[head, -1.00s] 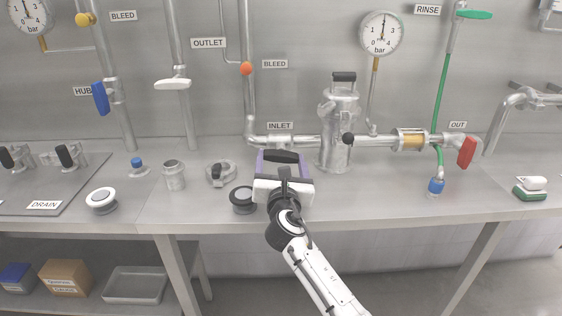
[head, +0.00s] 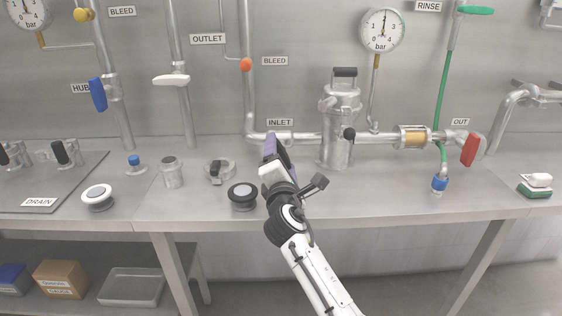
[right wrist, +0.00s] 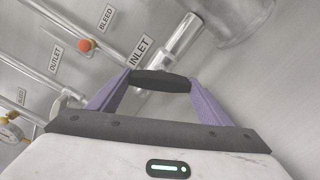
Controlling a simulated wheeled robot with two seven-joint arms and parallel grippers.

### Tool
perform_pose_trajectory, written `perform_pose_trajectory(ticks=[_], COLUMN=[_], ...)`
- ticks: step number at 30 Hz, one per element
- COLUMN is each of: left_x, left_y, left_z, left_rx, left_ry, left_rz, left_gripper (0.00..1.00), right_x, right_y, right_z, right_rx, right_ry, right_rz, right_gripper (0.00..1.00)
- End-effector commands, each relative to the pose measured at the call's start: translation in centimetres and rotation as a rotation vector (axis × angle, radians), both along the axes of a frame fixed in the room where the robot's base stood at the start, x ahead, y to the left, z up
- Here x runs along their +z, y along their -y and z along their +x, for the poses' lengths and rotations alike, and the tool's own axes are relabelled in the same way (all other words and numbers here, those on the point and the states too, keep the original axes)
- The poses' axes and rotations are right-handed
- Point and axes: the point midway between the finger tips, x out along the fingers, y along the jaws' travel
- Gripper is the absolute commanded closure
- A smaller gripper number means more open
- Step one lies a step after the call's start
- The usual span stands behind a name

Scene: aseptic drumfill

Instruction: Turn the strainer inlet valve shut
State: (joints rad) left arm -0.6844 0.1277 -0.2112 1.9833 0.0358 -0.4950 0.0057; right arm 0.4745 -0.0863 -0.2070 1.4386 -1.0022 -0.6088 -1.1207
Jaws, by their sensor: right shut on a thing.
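The strainer (head: 338,130) is an upright steel canister with a black top handle, in the middle right of the head view. The inlet pipe (head: 305,137) runs into its left side below the INLET label (head: 280,122). My right gripper (head: 277,148) is at this pipe, left of the strainer. In the right wrist view, its two purple fingers are closed on the ends of the black inlet valve handle (right wrist: 160,82). The gripper is rolled, so the INLET label (right wrist: 140,51) looks tilted there. The valve body is mostly hidden behind the gripper. My left gripper is not in view.
A round black-and-grey cap (head: 243,196) and a steel clamp (head: 219,171) lie left of my right arm. The red OUT handle (head: 469,149), blue hose fitting (head: 439,183) and pressure gauge (head: 382,30) are to the right. The bench front between arm and hose is clear.

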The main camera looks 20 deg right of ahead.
Motion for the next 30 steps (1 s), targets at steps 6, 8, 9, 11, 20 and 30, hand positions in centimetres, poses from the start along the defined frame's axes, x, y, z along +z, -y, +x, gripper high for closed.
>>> perform_pose_trajectory(ticks=[6, 8, 9, 11, 20, 30], left_x=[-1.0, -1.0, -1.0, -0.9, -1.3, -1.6], left_y=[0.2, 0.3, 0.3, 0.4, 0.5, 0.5], left_z=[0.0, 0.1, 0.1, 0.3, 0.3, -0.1], left_rx=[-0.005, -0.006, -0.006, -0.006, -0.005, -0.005], left_ry=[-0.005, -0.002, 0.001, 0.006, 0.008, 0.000], left_rz=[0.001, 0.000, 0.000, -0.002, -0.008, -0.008], left_gripper=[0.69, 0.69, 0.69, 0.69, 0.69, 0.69], right_x=[-0.2, -0.2, -0.2, -0.2, -0.2, -0.1], right_y=[0.0, 0.0, 0.0, 0.1, 0.0, 0.1], right_z=[0.0, 0.0, 0.0, 0.0, 0.0, 0.0], right_rx=[-0.002, -0.002, -0.002, -0.002, -0.002, -0.002], right_ry=[0.053, 0.066, 0.074, 0.085, 0.123, 0.136], right_rz=[0.190, 0.235, 0.263, 0.302, 0.436, 0.481], right_gripper=[0.51, 0.51, 0.51, 0.51, 0.51, 0.50])
